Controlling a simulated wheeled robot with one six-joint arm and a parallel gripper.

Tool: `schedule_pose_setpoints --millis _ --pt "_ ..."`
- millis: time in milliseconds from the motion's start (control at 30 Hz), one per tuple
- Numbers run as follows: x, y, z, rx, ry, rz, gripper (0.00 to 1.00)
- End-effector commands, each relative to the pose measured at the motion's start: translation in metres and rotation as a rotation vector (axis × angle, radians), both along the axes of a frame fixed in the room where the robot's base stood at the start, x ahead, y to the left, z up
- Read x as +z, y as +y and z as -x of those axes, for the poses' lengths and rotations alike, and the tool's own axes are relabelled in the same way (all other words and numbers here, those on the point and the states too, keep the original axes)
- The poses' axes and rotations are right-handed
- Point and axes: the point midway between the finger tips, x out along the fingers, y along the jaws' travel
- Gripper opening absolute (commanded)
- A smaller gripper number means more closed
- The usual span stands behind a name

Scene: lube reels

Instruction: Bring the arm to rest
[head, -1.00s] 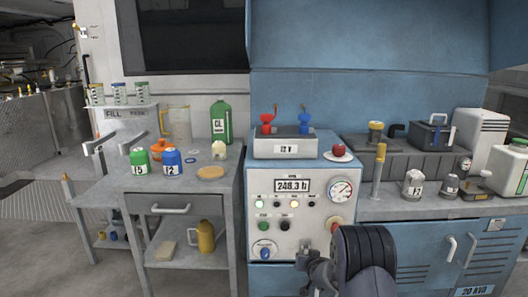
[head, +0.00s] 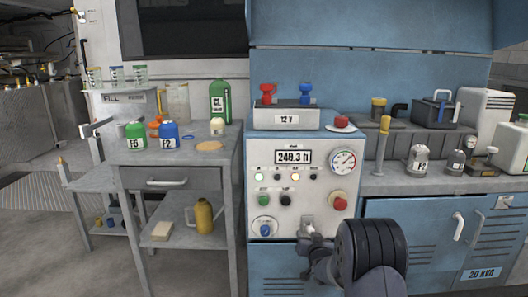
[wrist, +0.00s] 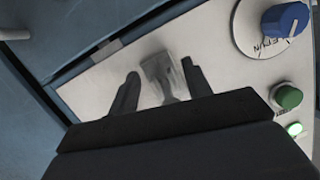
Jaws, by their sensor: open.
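My gripper (head: 304,245) is low in front of the white control panel (head: 265,160) in the head view, with my dark arm to its right. In the wrist view its two dark fingers (wrist: 163,75) are spread apart. A blurred grey lever or switch (wrist: 160,72) on the panel shows between them; it also shows in the head view (head: 307,225). I cannot tell whether a finger touches it. A blue knob (wrist: 286,19) and a green button (wrist: 288,96) lie to the right in the wrist view.
The blue cabinet (head: 430,215) stands behind and right of my arm. A grey 12 V battery (head: 286,118) is on top of the panel unit. The grey bench (head: 185,155) at left holds green and blue bottles. Open floor shows at lower left.

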Motion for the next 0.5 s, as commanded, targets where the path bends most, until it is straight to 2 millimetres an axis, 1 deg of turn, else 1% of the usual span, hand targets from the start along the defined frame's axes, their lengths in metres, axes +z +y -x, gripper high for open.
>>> schedule_pose_setpoints --millis 33,500 --pt "-0.0067 -0.0002 0.0000 -0.001 -0.019 -0.001 0.47" --pt "-0.0104 -0.0002 -0.0036 -0.001 -0.204 0.000 0.47"
